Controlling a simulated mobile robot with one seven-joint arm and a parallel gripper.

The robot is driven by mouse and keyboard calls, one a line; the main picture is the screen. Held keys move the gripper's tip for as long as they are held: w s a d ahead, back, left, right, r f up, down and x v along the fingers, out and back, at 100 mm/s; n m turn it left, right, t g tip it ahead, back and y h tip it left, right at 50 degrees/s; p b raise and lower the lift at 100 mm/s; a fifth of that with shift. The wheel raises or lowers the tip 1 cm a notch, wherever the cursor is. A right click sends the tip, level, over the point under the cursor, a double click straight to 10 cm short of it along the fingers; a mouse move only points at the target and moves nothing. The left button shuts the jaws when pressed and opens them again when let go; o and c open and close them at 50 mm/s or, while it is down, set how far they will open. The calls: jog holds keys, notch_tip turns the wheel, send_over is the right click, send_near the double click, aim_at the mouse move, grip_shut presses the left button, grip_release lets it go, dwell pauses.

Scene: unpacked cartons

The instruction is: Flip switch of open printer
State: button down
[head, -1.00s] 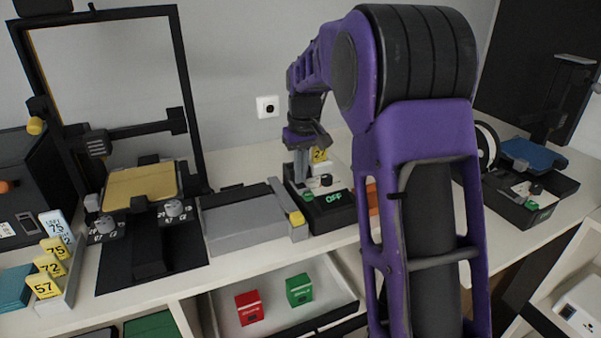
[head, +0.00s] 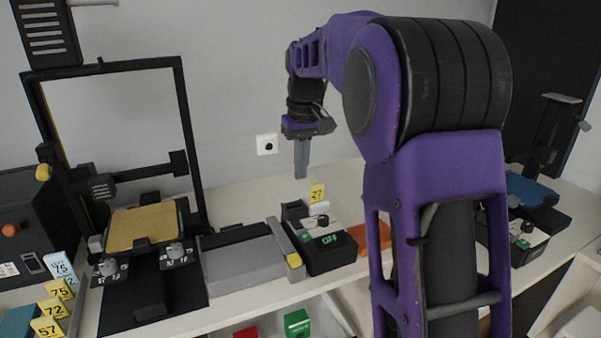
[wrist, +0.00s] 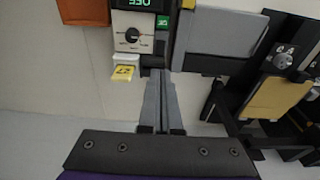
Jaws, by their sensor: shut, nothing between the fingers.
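The open-frame printer (head: 190,120) with a yellow bed (head: 142,229) stands at left on the bench. To its right is a black control box (head: 325,257) with a lit green display that appears to read OFF (head: 334,238), a dark knob and a small green switch (head: 305,237). In the wrist view the box's pale panel (wrist: 122,45) and green switch (wrist: 163,22) show at the top. My gripper (head: 300,174) is shut and empty, raised above the back of the box and apart from it. The fingers (wrist: 160,76) point toward its left edge.
A grey unit (head: 242,262) sits between printer and box. A yellow 27 tag (head: 317,193) stands behind the box, an orange block (head: 375,237) to its right. Several numbered tags (head: 57,290) stand at left. A second printer with a blue bed (head: 530,190) is at right.

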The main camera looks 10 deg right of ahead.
aim_at(295, 221)
jog(key=shift+s+f+t+y+p, duration=0.1)
jog(key=shift+s+t+y+p, duration=0.4)
jog(key=shift+t, duration=0.7)
jog(key=shift+f, duration=0.1)
jog(key=x, duration=0.4)
jog(key=b+x, duration=0.1)
jog(key=x, duration=0.7)
jog(key=shift+s+d+f+b, duration=0.25)
jog(key=shift+f+b, duration=0.1)
jog(key=shift+f, duration=0.1)
jog(key=shift+w+f, duration=0.1)
jog(key=shift+f, duration=0.45)
jog(key=shift+w+f, duration=0.1)
jog(key=shift+f, duration=0.25)
